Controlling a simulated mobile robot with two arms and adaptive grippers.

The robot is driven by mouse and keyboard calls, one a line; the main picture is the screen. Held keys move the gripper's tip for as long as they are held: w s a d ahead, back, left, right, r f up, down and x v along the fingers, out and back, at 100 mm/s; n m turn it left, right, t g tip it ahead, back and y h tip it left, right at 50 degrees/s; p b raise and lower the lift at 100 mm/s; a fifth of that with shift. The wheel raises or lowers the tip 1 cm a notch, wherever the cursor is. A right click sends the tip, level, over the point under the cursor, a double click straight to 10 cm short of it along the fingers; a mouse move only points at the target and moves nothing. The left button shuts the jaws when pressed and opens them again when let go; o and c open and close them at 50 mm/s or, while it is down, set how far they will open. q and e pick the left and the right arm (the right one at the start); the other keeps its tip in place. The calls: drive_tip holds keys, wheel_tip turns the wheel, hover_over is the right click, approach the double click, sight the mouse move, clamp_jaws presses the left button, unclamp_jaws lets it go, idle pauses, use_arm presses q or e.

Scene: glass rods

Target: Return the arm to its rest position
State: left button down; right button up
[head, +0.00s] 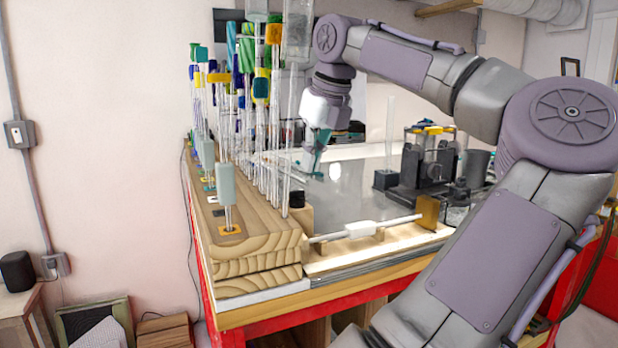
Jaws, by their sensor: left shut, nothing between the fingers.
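My left arm rises from the lower right and bends over the workbench. Its gripper (314,168) points down over the grey bench top, just right of the rack of glass rods. The gripper is small in the picture. It looks shut, and no rod shows in it. The wooden rod rack (262,228) runs along the left side of the bench, with many upright glass rods in it. I cannot tell whether any touch the arm. My right gripper is not in view.
A glass rod with a white block (360,229) lies across wooden supports at the bench's front edge. A dark apparatus (428,160) stands on the bench right of the gripper. The grey bench top (352,192) between them is mostly clear. A red bench frame (290,326) is below.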

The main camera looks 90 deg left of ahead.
use_arm(q)
drive_tip(key=shift+w+d+r, duration=0.2)
drive_tip(key=shift+d+r, duration=0.35)
drive_tip(key=shift+r, duration=0.3)
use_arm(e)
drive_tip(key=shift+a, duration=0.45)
use_arm(q)
drive_tip(key=shift+a, duration=0.1)
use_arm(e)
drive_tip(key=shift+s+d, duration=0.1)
